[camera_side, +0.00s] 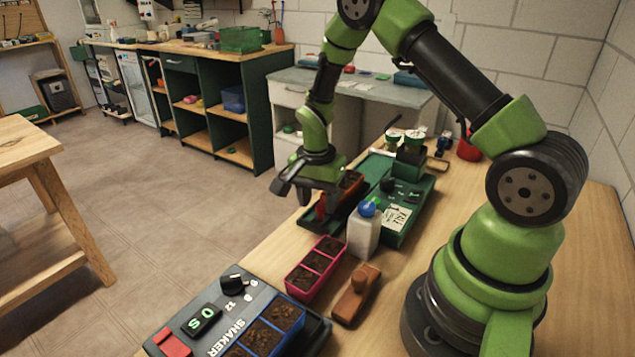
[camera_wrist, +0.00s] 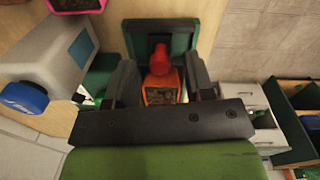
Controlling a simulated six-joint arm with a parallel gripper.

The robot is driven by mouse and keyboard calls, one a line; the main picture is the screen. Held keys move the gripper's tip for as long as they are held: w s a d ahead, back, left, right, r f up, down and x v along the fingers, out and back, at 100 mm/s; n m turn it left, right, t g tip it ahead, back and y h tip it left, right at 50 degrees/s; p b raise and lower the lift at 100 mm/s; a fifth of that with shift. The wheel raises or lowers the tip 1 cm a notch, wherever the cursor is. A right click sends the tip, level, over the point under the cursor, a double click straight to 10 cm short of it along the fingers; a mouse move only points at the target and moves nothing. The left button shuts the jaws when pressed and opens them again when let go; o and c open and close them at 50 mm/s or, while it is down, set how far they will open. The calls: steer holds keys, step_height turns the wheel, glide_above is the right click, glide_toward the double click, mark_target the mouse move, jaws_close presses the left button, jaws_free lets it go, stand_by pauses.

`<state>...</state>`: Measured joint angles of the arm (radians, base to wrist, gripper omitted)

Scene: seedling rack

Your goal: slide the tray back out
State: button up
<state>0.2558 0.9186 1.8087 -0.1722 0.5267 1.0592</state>
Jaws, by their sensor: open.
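An orange tray (camera_side: 350,182) with dark soil sits by a low dark green stand (camera_side: 312,220) on the bench, with a red knob (camera_side: 321,209) at its near end. In the wrist view the orange tray (camera_wrist: 160,90), red knob (camera_wrist: 160,58) and green stand (camera_wrist: 137,38) line up below and between my fingers. My gripper (camera_side: 305,194) is open over the knob end, one finger on each side in the wrist view (camera_wrist: 161,72). I cannot tell whether either finger touches the knob. My wrist and fingers hide part of the tray.
A white bottle (camera_side: 362,236) with a blue cap stands close to the right. A pink tray (camera_side: 297,279), a brown wooden-looking block (camera_side: 357,296) and the shaker (camera_side: 215,318) with a blue tray (camera_side: 290,316) lie nearer. A green labelled unit (camera_side: 412,212) is behind the bottle.

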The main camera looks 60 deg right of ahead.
step_height(320, 180, up, 9)
steer(key=shift+w, duration=0.15)
steer(key=shift+f, duration=0.1)
steer(key=s+a+r+n+t, duration=0.2)
steer(key=a+r+n, duration=0.1)
steer(key=r, duration=0.3)
steer(key=s+a+r+n+t, duration=0.2)
steer(key=s+a+r, duration=0.1)
steer(key=r, duration=0.3)
steer(key=s+a+r+n+t+y, duration=0.1)
steer(key=s+a+r+n+t, duration=0.1)
steer(key=s, duration=0.3)
steer(key=s+a+r+n+t+y, duration=0.1)
steer(key=s+a+r+n, duration=0.2)
steer(key=s+n, duration=0.2)
steer(key=shift+s+r+t, duration=0.35)
steer(key=shift+s+t, duration=0.05)
steer(key=shift+s, duration=0.4)
